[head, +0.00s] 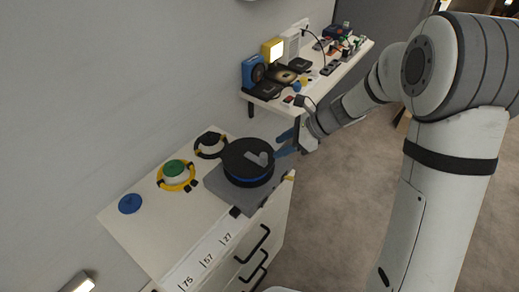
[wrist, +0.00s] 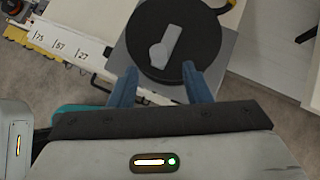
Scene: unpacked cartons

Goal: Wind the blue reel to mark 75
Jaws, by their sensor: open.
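The reel (head: 238,160) is a round drum with a black top and a blue band around its side. It sits on a grey base plate (head: 225,190) on the white cabinet top. A grey crank-like handle (head: 258,158) lies across its top and also shows in the wrist view (wrist: 165,48). Printed marks 75 (head: 187,283), 57 (head: 206,261) and 27 (head: 226,239) run along the cabinet's front edge. My gripper (head: 284,143) is open and empty beside the reel. In the wrist view its two blue fingers (wrist: 158,78) point at the reel's near edge, apart from the handle.
A green-topped yellow ring piece (head: 174,172), a black ring (head: 210,143) and a blue disc (head: 130,203) stand on the same top. Black drawer handles (head: 252,245) stick out in front. A cluttered white shelf (head: 320,90) stands behind.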

